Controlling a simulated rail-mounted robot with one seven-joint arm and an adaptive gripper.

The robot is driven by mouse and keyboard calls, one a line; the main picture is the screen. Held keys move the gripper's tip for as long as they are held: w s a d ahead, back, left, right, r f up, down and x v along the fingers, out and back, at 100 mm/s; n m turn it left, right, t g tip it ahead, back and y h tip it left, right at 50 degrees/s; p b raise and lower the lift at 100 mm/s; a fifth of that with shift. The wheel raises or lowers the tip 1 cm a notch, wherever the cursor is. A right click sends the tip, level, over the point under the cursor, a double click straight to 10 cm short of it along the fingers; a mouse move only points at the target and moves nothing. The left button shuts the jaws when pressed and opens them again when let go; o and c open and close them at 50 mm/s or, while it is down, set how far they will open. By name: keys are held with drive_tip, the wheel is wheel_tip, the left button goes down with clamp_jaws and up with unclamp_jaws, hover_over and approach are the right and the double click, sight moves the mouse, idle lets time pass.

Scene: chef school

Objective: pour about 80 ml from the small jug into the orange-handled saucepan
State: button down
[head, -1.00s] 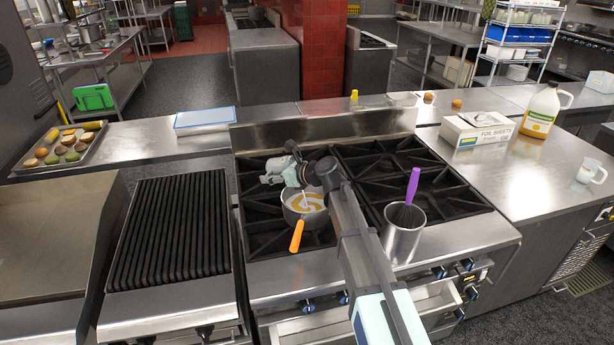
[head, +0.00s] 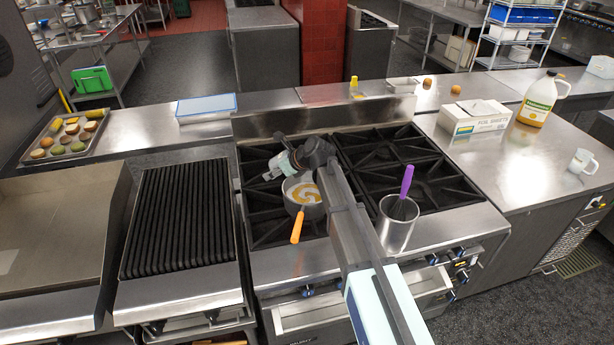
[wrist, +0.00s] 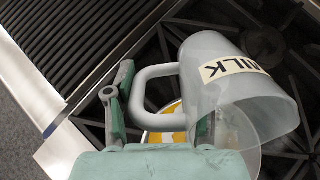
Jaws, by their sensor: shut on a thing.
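The small grey-white jug (wrist: 225,75) labelled MILK is tilted over the saucepan in the wrist view, its mouth toward the lower right. My gripper (wrist: 160,115) is shut on the jug's handle (wrist: 140,95); in the head view my gripper (head: 278,165) is just above and left of the saucepan. The orange-handled saucepan (head: 308,212) sits on the left burners, its orange handle (head: 297,227) toward me. It holds a yellow-orange and white swirl (head: 303,193). My arm hides most of the jug in the head view. I cannot tell how much liquid the jug holds.
A steel pot (head: 397,232) with a purple-handled whisk (head: 405,182) stands right of my arm. A white mug (head: 581,161), foil box (head: 474,120) and yellow-labelled bottle (head: 538,102) are on the right counter. The ridged grill (head: 180,215) at left is clear.

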drive_tip(key=shift+w+a+f+g+h, duration=0.3)
drive_tip(key=shift+a+f+g+h, duration=0.5)
drive_tip(key=shift+h, duration=0.75)
drive_tip(key=shift+w+a+f+g+h, duration=0.3)
drive_tip(key=shift+a+f+g+h, duration=0.25)
drive_tip(key=shift+f+h, duration=0.75)
drive_tip(key=shift+w+a+f+g+h, duration=0.3)
drive_tip(key=shift+a+f+g+h, duration=0.45)
drive_tip(key=shift+h, duration=1)
drive_tip(key=shift+d+r, duration=0.1)
drive_tip(key=shift+d, duration=0.15)
